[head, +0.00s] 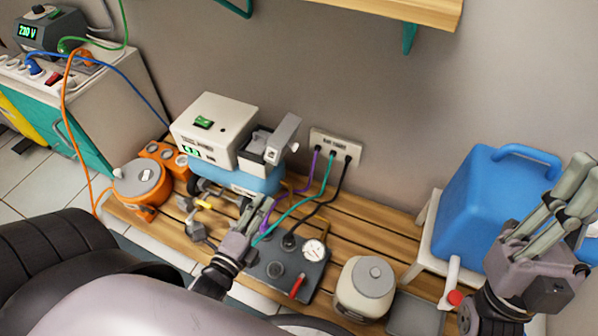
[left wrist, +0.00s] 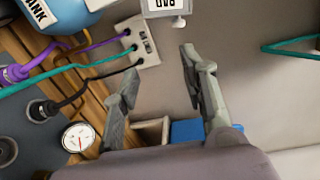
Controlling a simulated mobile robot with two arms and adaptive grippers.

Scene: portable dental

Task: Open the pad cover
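A white box labelled PAD (left wrist: 168,8) shows at the top edge of the left wrist view, its lettering upside down, with a small knob on it. In the head view, a small white unit (head: 258,150) stands at the right of the white machine, with a tilted white plate (head: 284,138) on it that looks like the pad cover. How far it is open I cannot tell. My left gripper (head: 262,212) is in front of and below this unit. In the left wrist view it is open and empty (left wrist: 158,75). My right gripper (head: 582,180) is at the far right, beside a blue container.
A wall socket (head: 336,147) with purple, teal and black cables is right of the unit. A gauge panel (head: 284,276), white pot (head: 364,288) and orange pot (head: 142,184) stand on the slatted bench. The blue container (head: 490,205) is at the right. A wooden shelf (head: 400,10) hangs above.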

